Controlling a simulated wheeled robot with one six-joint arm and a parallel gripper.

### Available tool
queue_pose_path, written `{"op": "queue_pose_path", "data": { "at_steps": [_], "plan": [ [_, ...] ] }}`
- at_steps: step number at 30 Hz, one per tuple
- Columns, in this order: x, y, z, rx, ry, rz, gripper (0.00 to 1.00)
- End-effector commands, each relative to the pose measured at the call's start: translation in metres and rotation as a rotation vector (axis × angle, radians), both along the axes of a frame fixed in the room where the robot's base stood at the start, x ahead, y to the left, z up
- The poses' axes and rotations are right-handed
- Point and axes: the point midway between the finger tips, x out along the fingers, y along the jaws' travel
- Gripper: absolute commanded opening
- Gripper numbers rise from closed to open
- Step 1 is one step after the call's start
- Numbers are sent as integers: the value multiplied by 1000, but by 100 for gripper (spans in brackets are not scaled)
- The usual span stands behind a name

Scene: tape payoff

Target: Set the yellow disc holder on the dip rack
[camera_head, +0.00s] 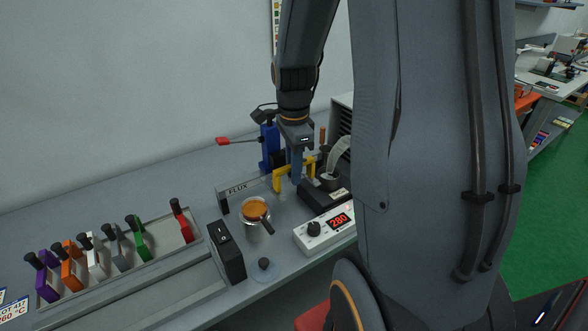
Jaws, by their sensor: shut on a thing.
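The yellow disc holder (280,180) is a bracket-shaped piece held by my gripper (297,177) over the bench near the FLUX-labelled block. My gripper points down and is shut on it; the fingers cover part of it. I cannot tell whether its lower end touches anything. A long grey rack (160,258) at the left holds a row of similar holders: purple (46,284), orange (70,268), white (93,258), grey (118,256), green (139,243) and red (184,224). A gap shows between green and red. I cannot tell which fixture is the dip rack.
A FLUX-labelled block (236,190) stands beside a glass dish of amber liquid (255,209). A white controller reading 280 (326,233), a black switch box (227,252) and a blue stand with a red-tipped lever (268,148) are close by. My arm hides the right of the bench.

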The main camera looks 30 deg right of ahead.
Motion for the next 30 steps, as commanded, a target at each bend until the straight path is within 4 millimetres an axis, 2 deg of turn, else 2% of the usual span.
{"op": "queue_pose_path", "data": {
  "at_steps": [29,30],
  "plan": [
    [0,0,-6,0,1,0,0],
    [0,0,-6,0,1,0,24]
  ]
}}
